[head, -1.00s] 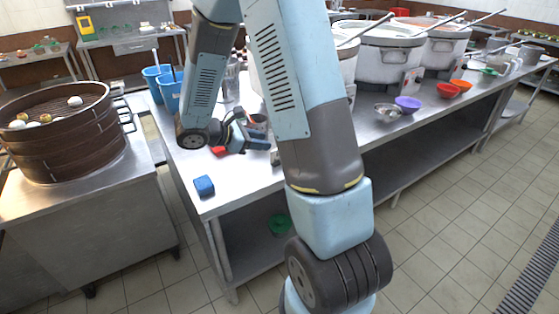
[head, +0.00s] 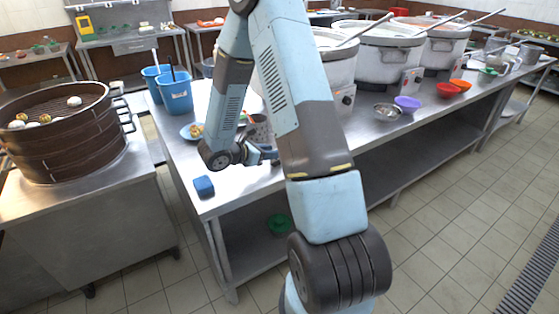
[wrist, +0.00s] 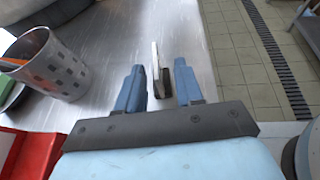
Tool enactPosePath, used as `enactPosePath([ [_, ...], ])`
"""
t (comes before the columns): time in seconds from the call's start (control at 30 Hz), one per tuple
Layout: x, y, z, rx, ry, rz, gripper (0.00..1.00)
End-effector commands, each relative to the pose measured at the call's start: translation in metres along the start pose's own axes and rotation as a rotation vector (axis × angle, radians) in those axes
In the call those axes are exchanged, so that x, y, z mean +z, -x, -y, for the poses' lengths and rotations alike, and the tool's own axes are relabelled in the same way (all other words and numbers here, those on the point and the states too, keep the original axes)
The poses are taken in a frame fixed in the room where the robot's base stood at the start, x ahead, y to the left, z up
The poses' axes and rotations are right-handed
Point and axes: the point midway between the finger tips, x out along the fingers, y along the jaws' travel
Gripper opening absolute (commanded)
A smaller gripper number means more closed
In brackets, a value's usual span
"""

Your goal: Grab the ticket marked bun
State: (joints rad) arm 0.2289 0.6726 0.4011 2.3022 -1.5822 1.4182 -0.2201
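My gripper (wrist: 158,66) is open in the wrist view, its two blue fingers apart above the steel table. Between and just beyond the fingertips stands a thin, pale, card-like piece (wrist: 155,56) with a dark block (wrist: 160,82) at its near end. It is seen nearly edge-on, and no marking on it can be read, so I cannot tell if it is the bun ticket. The fingers do not visibly touch it. In the head view my gripper is mostly hidden behind my arm, over the front part of the table.
A perforated metal cup (wrist: 45,66) and a red object (wrist: 38,150) lie left of my gripper. A blue block (head: 203,187) sits at the table's near-left corner. Blue containers (head: 175,92), pots (head: 388,50) and a steamer (head: 65,135) stand around. The table edge is close right of the gripper.

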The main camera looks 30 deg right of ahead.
Motion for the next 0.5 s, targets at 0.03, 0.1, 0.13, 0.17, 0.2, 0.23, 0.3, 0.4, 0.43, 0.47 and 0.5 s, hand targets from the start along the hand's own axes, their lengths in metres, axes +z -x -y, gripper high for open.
enactPosePath([
  [0.03, 0.000, -0.004, 0.000, -0.001, 0.000, -0.001, 0.36],
  [0.1, 0.000, -0.007, 0.000, 0.000, 0.000, 0.000, 0.36],
  [0.13, 0.000, -0.008, 0.000, 0.001, 0.000, 0.000, 0.36],
  [0.17, 0.000, -0.009, 0.000, 0.001, 0.000, 0.000, 0.36],
  [0.2, 0.000, -0.011, 0.000, 0.000, 0.000, -0.001, 0.36],
  [0.23, 0.000, -0.013, -0.001, -0.001, 0.000, -0.001, 0.36],
  [0.3, 0.001, -0.018, -0.001, -0.003, 0.000, -0.001, 0.36],
  [0.4, 0.002, -0.030, -0.003, -0.004, 0.000, -0.001, 0.36],
  [0.43, 0.002, -0.033, -0.004, -0.004, 0.000, -0.001, 0.36],
  [0.47, 0.003, -0.037, -0.004, -0.003, 0.000, -0.001, 0.36],
  [0.5, 0.003, -0.041, -0.005, -0.002, 0.000, -0.001, 0.36],
])
